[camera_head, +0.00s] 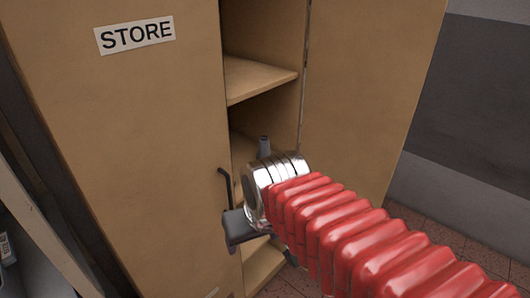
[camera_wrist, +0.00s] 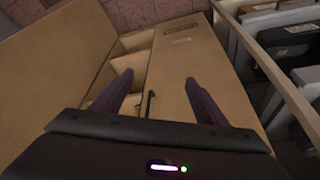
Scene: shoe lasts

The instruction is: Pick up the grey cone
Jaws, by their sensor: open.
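A small grey upright piece (camera_head: 264,146) with a narrow top shows in the head view, just above my silver wrist, against the cabinet's open middle compartment. It looks like the grey cone's upper part; its lower part is hidden behind the wrist. I cannot make out the cone in the wrist view. My gripper (camera_wrist: 158,92) is open, its two dark fingers wide apart with nothing between them. In the head view only part of its dark body shows, in front of the cabinet opening and apart from the grey piece.
A tan cabinet has a closed left door (camera_head: 130,130) with a STORE label and dark handle (camera_head: 226,185). Its right door (camera_head: 370,90) stands open. An upper shelf (camera_head: 258,78) looks empty. The wrist view shows dark items (camera_wrist: 285,35) beyond a board at right.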

